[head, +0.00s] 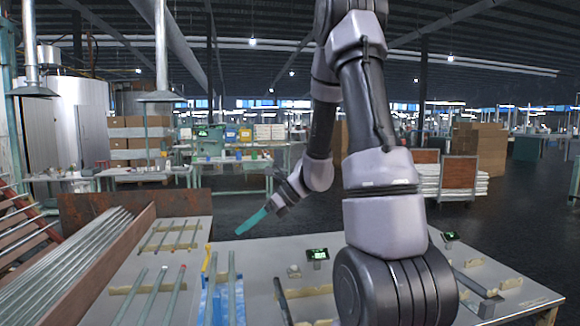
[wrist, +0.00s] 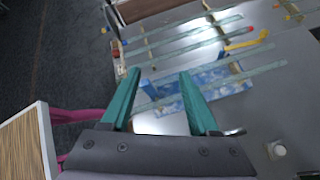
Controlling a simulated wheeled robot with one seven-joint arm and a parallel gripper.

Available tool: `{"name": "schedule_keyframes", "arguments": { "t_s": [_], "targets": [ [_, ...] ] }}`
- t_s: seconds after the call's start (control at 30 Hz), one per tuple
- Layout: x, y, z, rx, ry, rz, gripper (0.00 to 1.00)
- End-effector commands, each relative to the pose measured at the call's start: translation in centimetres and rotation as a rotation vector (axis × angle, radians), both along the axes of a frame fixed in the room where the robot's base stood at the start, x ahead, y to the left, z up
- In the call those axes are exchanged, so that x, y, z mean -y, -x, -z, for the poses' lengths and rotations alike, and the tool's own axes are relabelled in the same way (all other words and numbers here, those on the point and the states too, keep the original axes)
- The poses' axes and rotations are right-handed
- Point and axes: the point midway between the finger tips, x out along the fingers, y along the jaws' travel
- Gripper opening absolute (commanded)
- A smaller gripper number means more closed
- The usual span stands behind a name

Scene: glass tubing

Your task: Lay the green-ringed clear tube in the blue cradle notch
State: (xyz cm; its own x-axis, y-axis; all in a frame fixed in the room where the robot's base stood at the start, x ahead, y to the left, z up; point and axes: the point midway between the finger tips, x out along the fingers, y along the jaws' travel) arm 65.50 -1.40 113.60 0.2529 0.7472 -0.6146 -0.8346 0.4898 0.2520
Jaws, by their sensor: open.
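My gripper (head: 252,222) hangs over the back of the table, its teal fingers pointing down and left. In the wrist view the gripper (wrist: 158,72) is open, with nothing between its fingers. Beyond the fingertips, a clear tube (wrist: 262,71) lies across a blue patterned piece (wrist: 208,88) with a solid blue block (wrist: 148,88) at its left end. In the head view the blue piece (head: 221,302) is at the table's front middle, with two clear tubes (head: 232,285) over it. I cannot make out a green ring on any tube, nor the cradle's notch.
More tubes (head: 150,295) lie on wooden rests at the left, some with red ends. A yellow piece (head: 206,262) is near the blue piece. A small display (head: 317,254) stands mid-table, and a metal trough of rods (head: 85,255) lies left. Table centre-back is clear.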

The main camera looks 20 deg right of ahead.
Motion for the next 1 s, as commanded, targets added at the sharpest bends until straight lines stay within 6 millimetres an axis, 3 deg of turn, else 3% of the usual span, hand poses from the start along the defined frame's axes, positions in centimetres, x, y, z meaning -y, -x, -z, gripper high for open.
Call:
{"name": "schedule_keyframes", "arguments": {
  "t_s": [0.03,0.1,0.27,0.5,0.7,1.0],
  "targets": [
    [-0.5,1.2,-2.2,0.091,0.064,-0.092,0.61],
    [-0.8,3.1,-4.5,0.211,0.16,-0.229,0.61],
    [-0.8,7.4,-8.9,0.478,0.394,-0.531,0.61],
    [1.0,13.4,-14.3,0.848,0.787,-0.957,0.61],
    [3.1,17.0,-17.6,1.057,1.095,-1.229,0.61],
    [4.4,18.6,-19.2,1.137,1.262,-1.364,0.61]
  ]
}}
